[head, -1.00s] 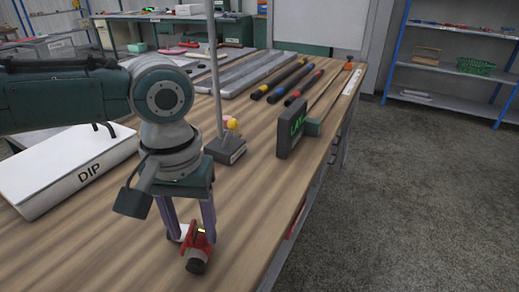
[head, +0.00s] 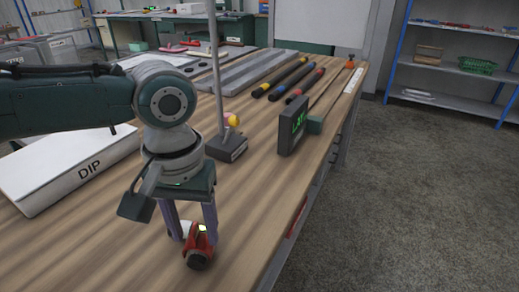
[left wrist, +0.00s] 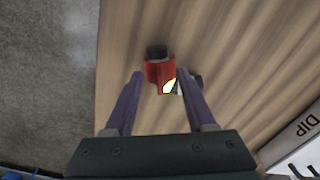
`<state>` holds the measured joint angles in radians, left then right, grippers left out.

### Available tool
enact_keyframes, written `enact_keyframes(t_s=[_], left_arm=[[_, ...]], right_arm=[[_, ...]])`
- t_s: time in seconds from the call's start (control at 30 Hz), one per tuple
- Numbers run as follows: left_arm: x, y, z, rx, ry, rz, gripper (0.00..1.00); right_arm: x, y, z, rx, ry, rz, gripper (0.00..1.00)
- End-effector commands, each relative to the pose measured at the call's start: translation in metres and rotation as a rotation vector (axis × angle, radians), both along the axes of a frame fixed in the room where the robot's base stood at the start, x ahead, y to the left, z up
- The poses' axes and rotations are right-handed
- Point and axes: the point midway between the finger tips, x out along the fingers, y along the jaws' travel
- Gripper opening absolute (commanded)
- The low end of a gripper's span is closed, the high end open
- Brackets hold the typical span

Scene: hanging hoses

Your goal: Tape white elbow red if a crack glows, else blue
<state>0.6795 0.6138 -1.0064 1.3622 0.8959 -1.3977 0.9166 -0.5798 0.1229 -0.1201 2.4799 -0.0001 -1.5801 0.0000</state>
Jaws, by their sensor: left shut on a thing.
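My left gripper (head: 197,234) points down just above the near part of the wooden bench. It is shut on a red part (head: 199,243) with a black round end. In the left wrist view, the red part (left wrist: 157,72) sits between the purple fingers and shows a pale patch with a yellow edge. A small white piece (head: 186,229) shows beside it between the fingers in the head view; I cannot tell whether this is the white elbow. No glowing crack can be made out. My right gripper is in neither view.
A white box marked DIP (head: 60,175) lies at left. Rods with coloured bands (head: 290,80) lie beyond. The bench (head: 130,250) is bare around the gripper.

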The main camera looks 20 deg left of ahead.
Motion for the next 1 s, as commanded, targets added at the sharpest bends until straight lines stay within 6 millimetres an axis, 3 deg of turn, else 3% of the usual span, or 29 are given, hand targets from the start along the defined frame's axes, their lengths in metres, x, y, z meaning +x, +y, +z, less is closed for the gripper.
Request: enact_keyframes(t_s=[1.0], left_arm=[[0.000, 0.000, -0.012, 0.001, 0.000, 0.000, 0.00]], right_arm=[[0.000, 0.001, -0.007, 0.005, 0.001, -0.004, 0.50]])
